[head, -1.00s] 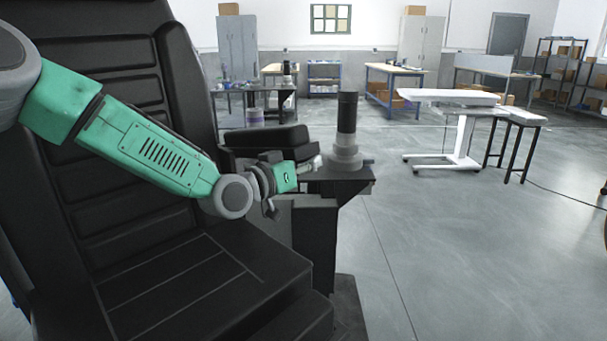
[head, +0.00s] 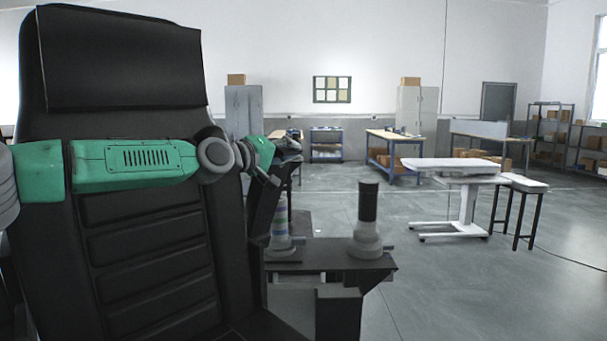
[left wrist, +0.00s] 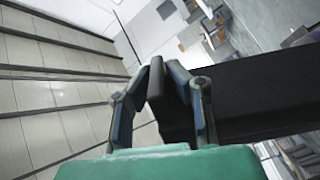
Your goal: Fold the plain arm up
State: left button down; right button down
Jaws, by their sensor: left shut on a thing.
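The plain arm (head: 262,212) is a dark, smooth armrest beside the black chair's backrest (head: 140,240). In the head view it stands steeply tilted, close to upright. My left gripper (head: 270,178) is at its upper part, with my green arm stretched level across the backrest. In the left wrist view my left gripper (left wrist: 163,85) has its fingers closed on a dark slab of the arm, and the dark bar (left wrist: 265,92) runs off to the right. The arm's lower end is partly hidden behind the stand. My right gripper is not in view.
A dark stand (head: 325,252) close by carries a banded column (head: 280,225) and a black-topped column (head: 368,225). A white table (head: 465,180) stands on open floor at right. Workbenches and shelves line the back.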

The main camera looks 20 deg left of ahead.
aim_at(272, 139)
pick_arm(q)
jog(key=a, duration=0.1)
jog(key=w+a+r, duration=0.1)
jog(key=a, duration=0.1)
jog(key=w+a, duration=0.1)
jog(key=shift+w+a+r+b, duration=0.2)
jog(key=shift+a+r+b, duration=0.1)
jog(key=shift+r, duration=0.1)
jog(key=shift+w+a+r, duration=0.15)
jog(key=shift+w+a, duration=0.15)
jog(key=shift+a, duration=0.25)
jog(key=shift+d, duration=0.1)
jog(key=c, duration=1.6)
grip_release()
jog(key=shift+s, duration=0.1)
jog(key=shift+a, duration=0.2)
jog(key=shift+r, duration=0.1)
